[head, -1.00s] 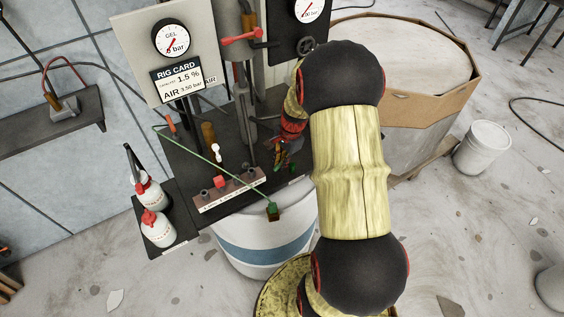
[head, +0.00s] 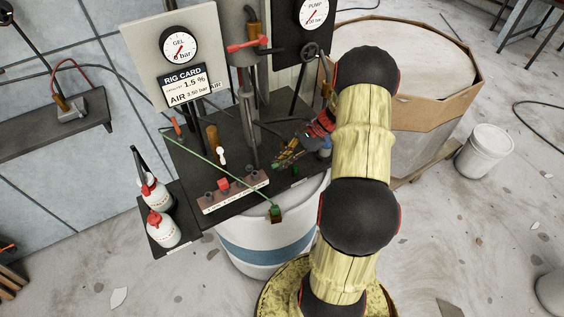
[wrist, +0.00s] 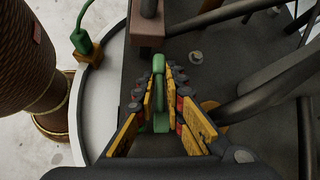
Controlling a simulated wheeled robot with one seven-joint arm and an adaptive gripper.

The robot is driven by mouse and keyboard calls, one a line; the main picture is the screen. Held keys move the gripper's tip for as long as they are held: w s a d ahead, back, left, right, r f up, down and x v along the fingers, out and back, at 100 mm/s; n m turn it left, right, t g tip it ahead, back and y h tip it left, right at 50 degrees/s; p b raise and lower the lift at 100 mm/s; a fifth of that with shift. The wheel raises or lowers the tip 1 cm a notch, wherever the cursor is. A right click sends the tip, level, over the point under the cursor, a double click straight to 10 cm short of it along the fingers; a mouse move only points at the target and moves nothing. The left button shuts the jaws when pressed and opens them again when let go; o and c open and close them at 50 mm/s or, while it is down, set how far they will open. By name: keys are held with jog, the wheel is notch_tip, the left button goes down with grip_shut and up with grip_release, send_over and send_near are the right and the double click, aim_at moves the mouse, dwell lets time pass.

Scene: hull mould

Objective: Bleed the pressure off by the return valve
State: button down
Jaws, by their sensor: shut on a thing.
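A green handle (wrist: 160,90), which looks like the return valve's lever, stands upright between the fingers of my gripper (wrist: 160,98) in the wrist view. The yellow finger pads are closed in on it from both sides. In the head view, my gripper (head: 284,158) is low over the right part of the dark rig plate (head: 190,150), right of the grey column. My fingers hide most of the handle there. The pump gauge (head: 314,14) is at the top, on a black panel. Its reading is too small to tell surely.
A gel gauge (head: 179,47) and rig card (head: 183,85) are on the left panel. A red lever (head: 248,44) sits on the column (head: 246,105). A green cord ends in a green plug (head: 276,211) at the plate's front edge. Two white bottles (head: 162,229) stand at left.

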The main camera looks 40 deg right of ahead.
jog(key=shift+r+y, duration=0.15)
jog(key=shift+y, duration=0.15)
jog(key=c, duration=1.9)
grip_release()
jog(key=shift+o, duration=0.3)
jog(key=v, duration=1.2)
